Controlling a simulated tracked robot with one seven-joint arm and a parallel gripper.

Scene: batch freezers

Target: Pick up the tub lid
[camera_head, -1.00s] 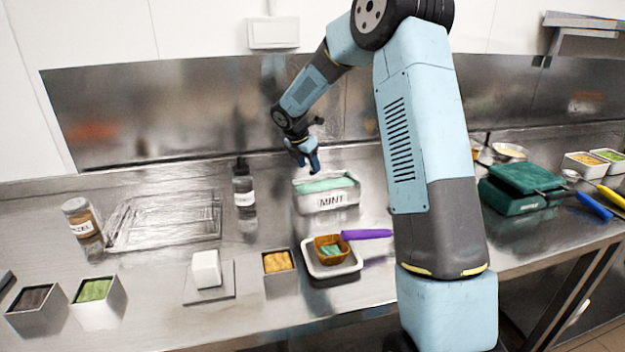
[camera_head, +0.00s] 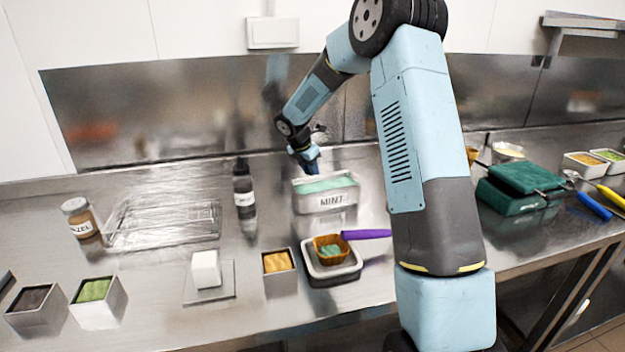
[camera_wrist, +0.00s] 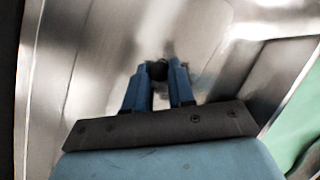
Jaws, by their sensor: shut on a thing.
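My gripper (camera_head: 310,168) is low, just behind the white tub labelled MINT (camera_head: 325,203), whose green contents (camera_head: 326,185) are uncovered. In the wrist view my blue fingers (camera_wrist: 157,85) are closed on a small round black knob, which I take to be the handle of the tub lid (camera_wrist: 157,69). The lid's flat part is hard to tell from the shiny steel around it, and the tub hides this spot in the head view. The tub's edge and green contents also show at the right of the wrist view (camera_wrist: 303,125).
A dark bottle (camera_head: 244,192) stands left of the tub. In front is a small tray (camera_head: 318,272) with an orange cup and a purple-handled tool (camera_head: 367,234). A clear tray (camera_head: 165,222) lies further left. The steel backsplash is close behind my gripper.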

